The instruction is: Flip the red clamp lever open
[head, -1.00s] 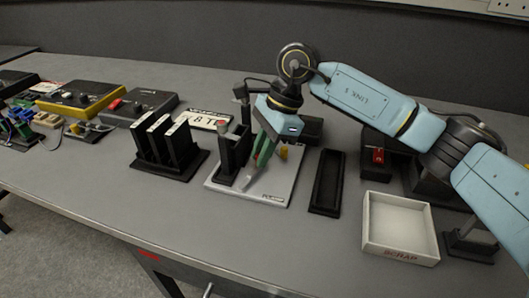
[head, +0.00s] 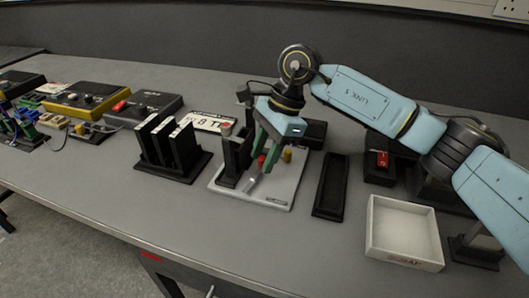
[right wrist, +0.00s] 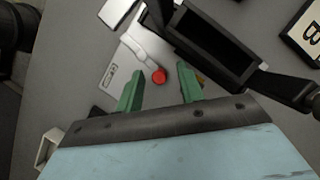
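The red clamp lever shows as a round red knob (head: 262,161) with a pale grey handle (head: 250,183) on a light grey base plate (head: 283,190). In the right wrist view the red knob (right wrist: 159,76) lies between and just beyond my fingertips, with the pale handle (right wrist: 137,50) running up and left from it. My right gripper (head: 268,160) is over the plate with its green fingers pointing down. In the right wrist view the fingers (right wrist: 160,78) are apart with nothing held. I cannot tell whether they touch the knob. My left gripper is not in view.
A black upright holder (head: 237,157) stands on the plate left of the fingers; a yellow peg (head: 287,155) is to the right. A black slotted rack (head: 172,150) stands left, a black tray (head: 330,188) right, and a white scrap bin (head: 403,232) further right. The front table strip is clear.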

